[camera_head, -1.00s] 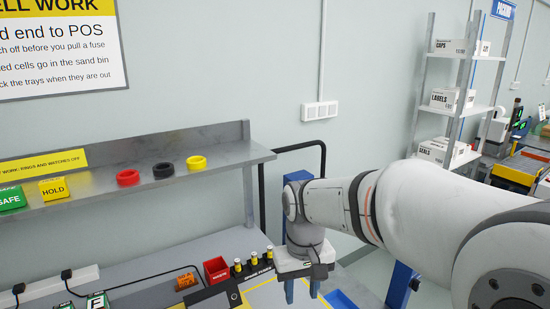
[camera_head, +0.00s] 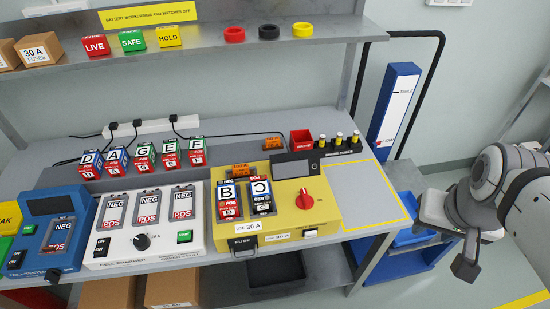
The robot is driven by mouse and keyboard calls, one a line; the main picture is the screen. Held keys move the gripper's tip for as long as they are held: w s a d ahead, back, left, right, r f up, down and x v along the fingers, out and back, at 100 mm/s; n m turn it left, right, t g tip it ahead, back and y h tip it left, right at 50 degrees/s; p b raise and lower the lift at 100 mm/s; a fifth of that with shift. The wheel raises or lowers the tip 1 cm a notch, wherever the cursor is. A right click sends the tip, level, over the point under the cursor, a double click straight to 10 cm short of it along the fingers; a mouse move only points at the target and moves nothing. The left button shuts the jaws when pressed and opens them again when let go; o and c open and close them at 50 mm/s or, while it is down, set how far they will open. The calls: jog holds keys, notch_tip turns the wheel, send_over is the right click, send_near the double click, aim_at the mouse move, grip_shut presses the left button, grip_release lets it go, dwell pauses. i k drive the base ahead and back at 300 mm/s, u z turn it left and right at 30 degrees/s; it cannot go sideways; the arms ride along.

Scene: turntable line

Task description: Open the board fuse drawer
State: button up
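The yellow board (camera_head: 325,220) sits at the bench's front edge, right of the white charger. On its front face, a panel lettered FUSE (camera_head: 243,243) with a dark handle appears flush, so the drawer looks shut. A 30 A label (camera_head: 248,226) lies just above it. The board carries a red rotary knob (camera_head: 305,201), a dark display and two cells, B (camera_head: 230,203) and an upside-down C (camera_head: 262,197). My gripper (camera_head: 450,235) is at the right, off the bench and apart from the board.
The white charger (camera_head: 150,240) and a blue tester (camera_head: 45,240) stand left of the board. Cells line the back. A red cup (camera_head: 301,142) and several fuses stand behind the board. A shelf (camera_head: 220,45) overhangs the bench. A yellow-outlined area (camera_head: 368,200) right of the board is clear.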

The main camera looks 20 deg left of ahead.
aim_at(243, 244)
jog(key=u, duration=0.65)
jog(key=k, duration=0.35)
jog(key=u, duration=0.45)
